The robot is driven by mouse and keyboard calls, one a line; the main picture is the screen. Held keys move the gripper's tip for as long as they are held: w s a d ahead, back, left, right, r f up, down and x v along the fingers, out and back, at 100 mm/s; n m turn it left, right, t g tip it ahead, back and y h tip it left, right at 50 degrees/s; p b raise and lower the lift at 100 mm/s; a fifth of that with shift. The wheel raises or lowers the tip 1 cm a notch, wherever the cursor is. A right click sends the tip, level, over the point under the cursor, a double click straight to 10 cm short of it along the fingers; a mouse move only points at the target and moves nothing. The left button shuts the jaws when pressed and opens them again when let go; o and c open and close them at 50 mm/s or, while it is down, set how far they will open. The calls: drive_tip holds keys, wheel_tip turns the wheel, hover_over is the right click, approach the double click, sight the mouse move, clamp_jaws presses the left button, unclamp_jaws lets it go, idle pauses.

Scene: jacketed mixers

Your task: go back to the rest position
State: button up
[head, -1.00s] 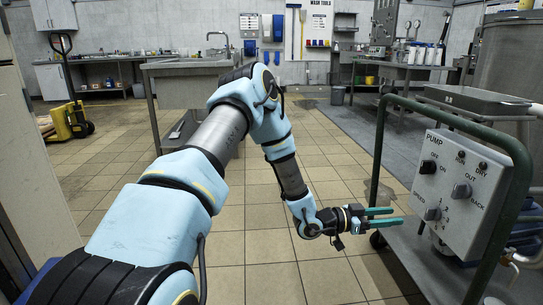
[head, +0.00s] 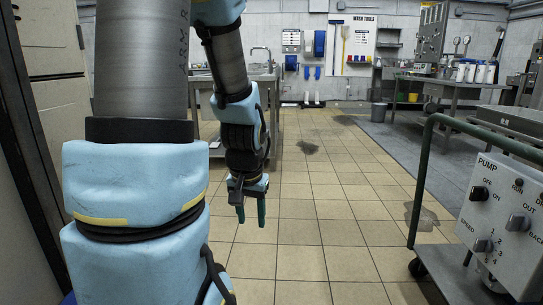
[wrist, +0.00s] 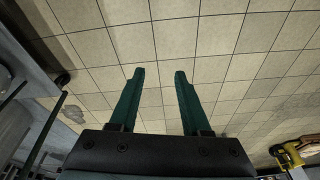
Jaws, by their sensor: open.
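My gripper (head: 251,212) hangs below my folded arm in the head view, left of centre, with its green fingers pointing down at the tiled floor. In the wrist view my gripper (wrist: 159,75) has its two green fingers apart with only floor tiles between them, so it is open and empty. It touches nothing. The pump control panel (head: 505,222) stands on a green-railed cart at the right of the head view, well apart from my gripper.
The cart's green rail (head: 425,175) borders the right side. A steel sink table (head: 270,85) stands behind my arm. A yellow pallet truck (wrist: 288,154) shows at the wrist view's lower right. The middle floor is clear, with a few dark wet patches.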

drive_tip(key=s+a+r+n+g, duration=0.1)
drive_tip(key=s+a+r+n, duration=0.1)
drive_tip(key=s, duration=0.3)
wheel_tip(320, 180, up, 30)
drive_tip(key=p, duration=3.1)
drive_tip(key=shift+w+r, duration=0.2)
drive_tip(key=shift+w, duration=0.05)
